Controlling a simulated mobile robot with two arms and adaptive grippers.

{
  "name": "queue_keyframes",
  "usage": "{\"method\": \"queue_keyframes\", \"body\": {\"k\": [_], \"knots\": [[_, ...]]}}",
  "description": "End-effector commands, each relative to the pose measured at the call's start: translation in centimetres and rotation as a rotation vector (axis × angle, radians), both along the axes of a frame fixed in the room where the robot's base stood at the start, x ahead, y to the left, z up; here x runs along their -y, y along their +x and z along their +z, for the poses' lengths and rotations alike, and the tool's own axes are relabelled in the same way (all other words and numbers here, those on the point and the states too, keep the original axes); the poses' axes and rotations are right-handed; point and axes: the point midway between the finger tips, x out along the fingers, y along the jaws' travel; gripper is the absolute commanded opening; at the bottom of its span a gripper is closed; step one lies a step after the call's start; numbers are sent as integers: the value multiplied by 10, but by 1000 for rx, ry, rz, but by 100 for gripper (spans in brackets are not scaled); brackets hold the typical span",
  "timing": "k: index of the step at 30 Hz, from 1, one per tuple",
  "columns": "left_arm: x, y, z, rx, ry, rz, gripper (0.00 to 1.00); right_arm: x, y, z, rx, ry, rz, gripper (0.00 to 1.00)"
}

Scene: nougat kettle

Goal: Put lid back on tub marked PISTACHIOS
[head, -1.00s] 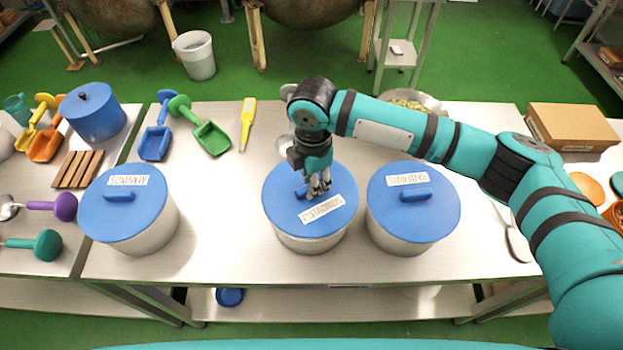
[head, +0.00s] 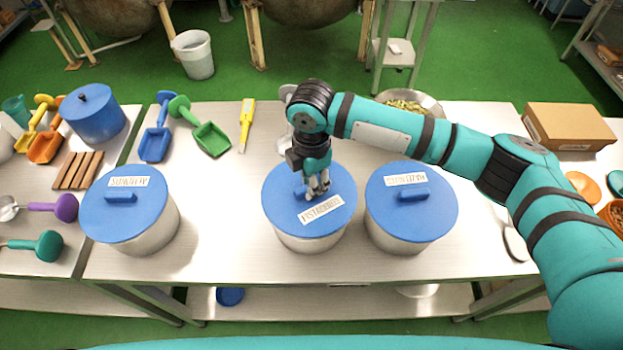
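The PISTACHIOS tub (head: 309,241) is a pale round tub near the middle of the table. Its blue lid (head: 285,215) lies on top, covering the opening, and looks about level. A tilted white label on the lid reads PISTACHIOS. My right gripper (head: 317,188) points down at the middle of the lid, with its fingertips at the lid's handle. The fingers hide most of the handle, so I cannot tell whether they are closed on it. My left gripper is not in view.
Similar blue-lidded tubs stand close on the right (head: 411,236) and farther left (head: 148,235). Behind are a green scoop (head: 210,138), a blue scoop (head: 155,143), a yellow-handled tool (head: 247,122) and a bowl of green nuts (head: 410,104). The table between the left and middle tubs is clear.

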Motion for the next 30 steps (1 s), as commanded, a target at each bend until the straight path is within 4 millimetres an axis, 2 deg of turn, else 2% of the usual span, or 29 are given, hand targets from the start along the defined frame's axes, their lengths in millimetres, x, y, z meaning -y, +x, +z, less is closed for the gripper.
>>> {"method": "queue_keyframes", "body": {"k": [30], "knots": [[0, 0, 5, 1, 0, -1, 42, 0, 0, -5, 0, 0, 0, 0]]}}
